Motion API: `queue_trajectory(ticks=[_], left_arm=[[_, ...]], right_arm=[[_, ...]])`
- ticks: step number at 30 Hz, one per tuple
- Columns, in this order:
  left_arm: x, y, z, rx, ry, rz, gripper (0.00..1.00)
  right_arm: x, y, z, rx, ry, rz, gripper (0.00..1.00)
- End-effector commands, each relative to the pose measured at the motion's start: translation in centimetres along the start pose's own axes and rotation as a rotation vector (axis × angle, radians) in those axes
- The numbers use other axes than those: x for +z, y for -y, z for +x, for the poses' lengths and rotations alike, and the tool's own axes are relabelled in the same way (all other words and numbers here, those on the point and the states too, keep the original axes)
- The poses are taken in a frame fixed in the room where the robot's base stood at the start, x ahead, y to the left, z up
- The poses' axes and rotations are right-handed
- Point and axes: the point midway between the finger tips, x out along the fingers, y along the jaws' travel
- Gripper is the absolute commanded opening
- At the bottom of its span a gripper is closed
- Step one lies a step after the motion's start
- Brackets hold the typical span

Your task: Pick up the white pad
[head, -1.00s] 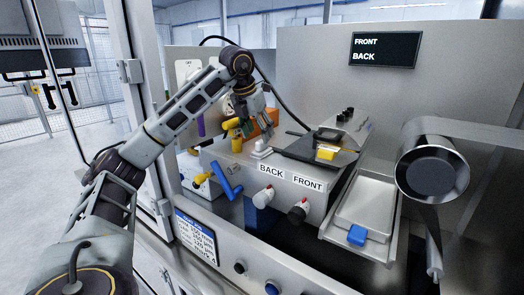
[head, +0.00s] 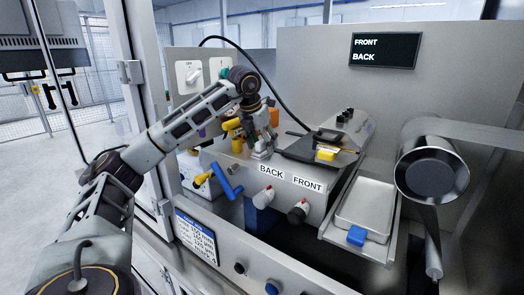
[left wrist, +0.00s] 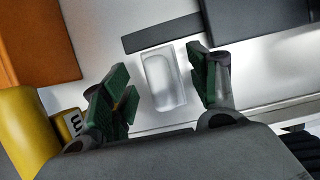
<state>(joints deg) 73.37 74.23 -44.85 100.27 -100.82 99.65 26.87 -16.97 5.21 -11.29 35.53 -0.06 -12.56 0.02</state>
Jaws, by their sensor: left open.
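The white pad (left wrist: 163,80) is a small pale block with rounded corners on the light metal surface. In the left wrist view it lies between the two green-padded fingers of my left gripper (left wrist: 160,76), with a gap to each finger. The gripper is open and empty. In the head view my left gripper (head: 262,147) is low over the machine top, at the pad (head: 261,156), whose upper part the fingers partly hide. My right gripper is not in view.
An orange box (left wrist: 38,40) and a yellow item (left wrist: 28,120) are close on the left.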

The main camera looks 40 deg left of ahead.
Motion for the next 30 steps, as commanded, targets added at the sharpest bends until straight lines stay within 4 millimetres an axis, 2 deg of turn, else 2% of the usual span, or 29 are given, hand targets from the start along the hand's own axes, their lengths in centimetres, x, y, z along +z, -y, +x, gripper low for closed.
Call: queue_trajectory(ticks=[9, 21, 30], left_arm=[[0.00, 0.01, -0.03, 0.000, 0.000, 0.000, 0.60], [0.01, 0.01, -0.04, 0.000, 0.000, 0.000, 0.10], [0.07, 0.02, -0.17, 0.000, 0.001, 0.000, 0.10]], right_arm=[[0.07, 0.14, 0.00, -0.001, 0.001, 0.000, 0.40], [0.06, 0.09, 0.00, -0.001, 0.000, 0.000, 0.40], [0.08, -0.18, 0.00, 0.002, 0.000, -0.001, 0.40]])
